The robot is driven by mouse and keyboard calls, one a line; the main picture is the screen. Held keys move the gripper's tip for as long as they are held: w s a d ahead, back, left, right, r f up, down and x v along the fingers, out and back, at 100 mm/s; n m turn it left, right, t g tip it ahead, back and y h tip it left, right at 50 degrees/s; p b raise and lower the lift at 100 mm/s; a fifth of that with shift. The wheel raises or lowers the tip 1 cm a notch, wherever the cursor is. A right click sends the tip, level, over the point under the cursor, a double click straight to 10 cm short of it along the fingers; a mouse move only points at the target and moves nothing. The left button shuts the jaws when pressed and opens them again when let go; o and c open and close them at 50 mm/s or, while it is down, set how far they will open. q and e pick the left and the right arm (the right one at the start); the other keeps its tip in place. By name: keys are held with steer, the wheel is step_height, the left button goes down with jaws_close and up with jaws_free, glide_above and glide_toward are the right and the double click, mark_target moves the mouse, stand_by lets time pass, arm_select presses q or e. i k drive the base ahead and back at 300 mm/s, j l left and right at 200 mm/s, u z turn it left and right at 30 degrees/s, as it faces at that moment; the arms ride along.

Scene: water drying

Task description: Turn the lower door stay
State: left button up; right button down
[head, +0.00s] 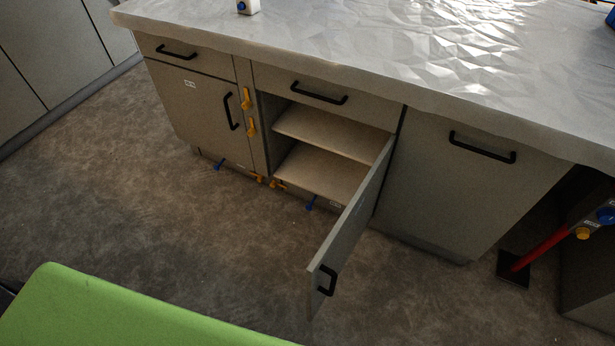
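Two yellow turnable pieces sit on the narrow post between the cabinet doors: an upper one (246,98) and a lower one (251,127). More small yellow pieces (278,184) show at the cabinet's bottom edge, with a blue piece (310,203) under the open compartment and another blue piece (219,164) under the left door. I cannot tell for sure which is the lower door stay. The cabinet door (345,235) on the right of the compartment stands wide open, its black handle (326,280) toward me. Neither of my grippers is in view.
The left door (195,108) and the drawers (317,88) are shut. The compartment's shelf (330,133) looks empty. A grey worktop (340,32) overhangs the cabinets. A red-handled tool (540,249) stands at the right. The floor (190,225) before the left cabinet is clear.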

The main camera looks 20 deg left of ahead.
mark_target(252, 131)
steer(key=i+j, duration=0.1)
steer(key=j, duration=0.3)
steer(key=i+j, duration=0.15)
steer(key=j, duration=0.3)
steer(key=i+j, duration=0.1)
steer(key=j, duration=0.3)
steer(key=i+j, duration=0.1)
steer(key=j, duration=0.35)
steer(key=u, duration=0.05)
